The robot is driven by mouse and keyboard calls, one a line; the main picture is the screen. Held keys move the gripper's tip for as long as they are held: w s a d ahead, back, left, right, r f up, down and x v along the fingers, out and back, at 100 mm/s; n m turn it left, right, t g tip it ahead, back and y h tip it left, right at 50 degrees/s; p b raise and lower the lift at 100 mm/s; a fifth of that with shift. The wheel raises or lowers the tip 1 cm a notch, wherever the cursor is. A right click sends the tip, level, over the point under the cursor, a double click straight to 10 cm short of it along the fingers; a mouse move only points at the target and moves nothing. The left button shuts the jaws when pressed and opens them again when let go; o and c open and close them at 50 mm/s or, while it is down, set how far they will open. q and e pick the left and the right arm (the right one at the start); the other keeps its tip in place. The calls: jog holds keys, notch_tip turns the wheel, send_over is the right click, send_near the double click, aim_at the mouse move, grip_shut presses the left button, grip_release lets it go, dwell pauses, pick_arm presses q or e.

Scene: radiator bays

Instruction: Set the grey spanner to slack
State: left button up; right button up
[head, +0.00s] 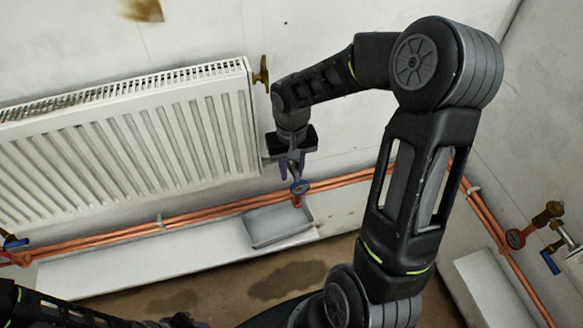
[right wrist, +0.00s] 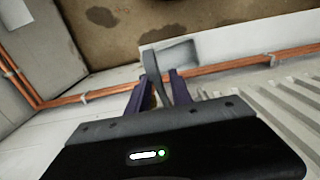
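The grey spanner (right wrist: 155,66) shows in the right wrist view as a plain grey bar running up between the two purple fingers of my right gripper (right wrist: 165,78). The fingers stand a little apart, one each side of it; I cannot tell whether they press on it. In the head view my right gripper (head: 292,168) points down at the pipes, just right of the radiator, and mostly hides the spanner.
A white radiator (head: 130,135) fills the left, with a brass valve (head: 261,72) at its upper right corner. Copper pipes (head: 200,213) run along the wall. A grey tray (head: 278,226) lies below my right gripper. More valve fittings (head: 537,232) are at the right.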

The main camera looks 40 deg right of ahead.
grip_shut()
dwell(1.2)
